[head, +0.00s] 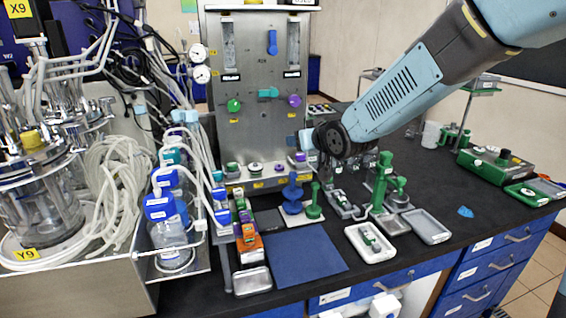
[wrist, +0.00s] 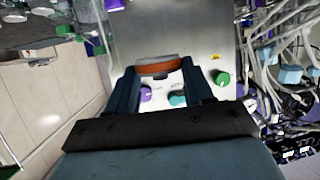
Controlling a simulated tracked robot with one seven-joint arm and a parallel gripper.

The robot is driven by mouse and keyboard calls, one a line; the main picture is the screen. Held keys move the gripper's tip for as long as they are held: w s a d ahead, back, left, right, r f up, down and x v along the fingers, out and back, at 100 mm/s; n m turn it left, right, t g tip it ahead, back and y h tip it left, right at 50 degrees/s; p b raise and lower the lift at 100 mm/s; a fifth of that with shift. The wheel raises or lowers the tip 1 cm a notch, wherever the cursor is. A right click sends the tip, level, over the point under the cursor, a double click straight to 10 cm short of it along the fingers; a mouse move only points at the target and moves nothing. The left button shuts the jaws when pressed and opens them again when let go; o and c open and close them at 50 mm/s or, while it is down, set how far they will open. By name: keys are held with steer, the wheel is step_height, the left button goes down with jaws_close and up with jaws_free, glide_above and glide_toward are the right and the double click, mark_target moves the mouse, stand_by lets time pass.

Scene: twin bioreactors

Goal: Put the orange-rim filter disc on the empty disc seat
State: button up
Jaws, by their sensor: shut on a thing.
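The orange-rim filter disc (wrist: 158,67) is held between the two fingertips of my gripper (wrist: 160,72) in the wrist view, with its orange edge facing the camera. My gripper is shut on it. In the head view my gripper (head: 303,140) is in front of the lower right of the steel panel, above its bottom ledge; the disc is too small or hidden to make out there. Small round fittings (head: 254,168) stand along the ledge at the panel's foot. I cannot tell which spot is the empty disc seat.
The steel panel (head: 255,115) carries green, teal and purple valves. Blue and green stands (head: 292,190) are below my gripper. Hoses and blue-capped bottles (head: 160,205) crowd the left. The blue mat (head: 295,258) at the front is clear. White trays (head: 370,252) lie to its right.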

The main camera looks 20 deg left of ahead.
steer(key=x, duration=0.8)
glide_above(281, 168)
steer(key=f, duration=0.6)
steer(key=shift+s+d, duration=0.1)
steer(key=shift+s, duration=0.15)
steer(key=shift+w+f, duration=0.1)
steer(key=shift+f, duration=0.05)
step_height(281, 168, down, 3)
steer(key=shift+c, duration=0.4)
steer(key=shift+f, duration=0.2)
steer(key=shift+c, duration=1.1)
steer(key=o, duration=1)
steer(key=shift+f, duration=0.1)
steer(key=o, duration=0.3)
steer(key=v, duration=1.2)
steer(key=shift+a+r, duration=0.25)
steer(key=shift+a, duration=0.05)
